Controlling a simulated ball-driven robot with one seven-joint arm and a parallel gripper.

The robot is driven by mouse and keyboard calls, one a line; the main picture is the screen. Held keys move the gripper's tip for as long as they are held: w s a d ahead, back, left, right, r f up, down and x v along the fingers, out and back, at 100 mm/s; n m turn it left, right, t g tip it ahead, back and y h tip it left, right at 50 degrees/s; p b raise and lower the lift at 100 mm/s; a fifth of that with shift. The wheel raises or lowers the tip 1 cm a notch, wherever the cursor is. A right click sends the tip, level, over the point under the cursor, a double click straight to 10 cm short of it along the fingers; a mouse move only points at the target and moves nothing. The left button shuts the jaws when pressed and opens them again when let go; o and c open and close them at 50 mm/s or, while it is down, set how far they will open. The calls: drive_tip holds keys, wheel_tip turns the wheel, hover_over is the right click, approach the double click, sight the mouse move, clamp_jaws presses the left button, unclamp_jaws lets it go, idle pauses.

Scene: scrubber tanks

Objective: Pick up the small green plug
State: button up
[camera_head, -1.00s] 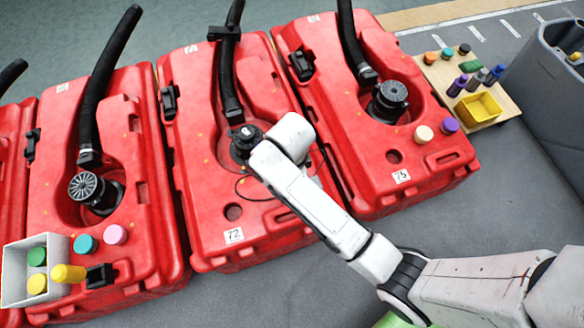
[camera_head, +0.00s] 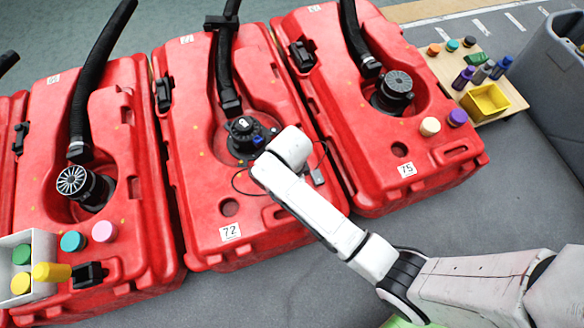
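A small dark-green round-topped piece (camera_head: 21,254) sits in a white open box at the left edge; it looks like the small green plug. A teal round piece (camera_head: 73,241) lies beside that box on the left red tank, and a smaller teal-green one (camera_head: 452,45) stands on a wooden board at the upper right. My white arm reaches in from the lower right, and its rounded wrist is over the middle tank, far to the right of the white box. My gripper's fingers are hidden behind the wrist, so I cannot see what is between them.
Red tanks with black hoses stand in a row; the middle one (camera_head: 208,191) is labelled 72. The white box (camera_head: 45,247) also holds yellow pieces. The wooden board (camera_head: 511,96) carries a yellow tray (camera_head: 486,102) and several bottles. A grey bin (camera_head: 541,75) stands right.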

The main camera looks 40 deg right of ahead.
drive_tip(key=shift+f, duration=0.15)
clamp_jaws()
idle(0.4)
drive_tip(key=shift+r+p, duration=0.45)
drive_tip(key=shift+r, duration=0.25)
drive_tip(key=r, duration=0.1)
drive_tip(key=r+p, duration=0.1)
drive_tip(key=shift+s+r, duration=0.2)
drive_tip(key=shift+r, duration=0.15)
drive_tip(key=s+r+n+p, duration=0.5)
drive_tip(key=s+r+p, duration=0.4)
drive_tip(key=s+p, duration=0.2)
drive_tip(key=shift+s+a, duration=0.3)
drive_tip(key=shift+s, duration=0.95)
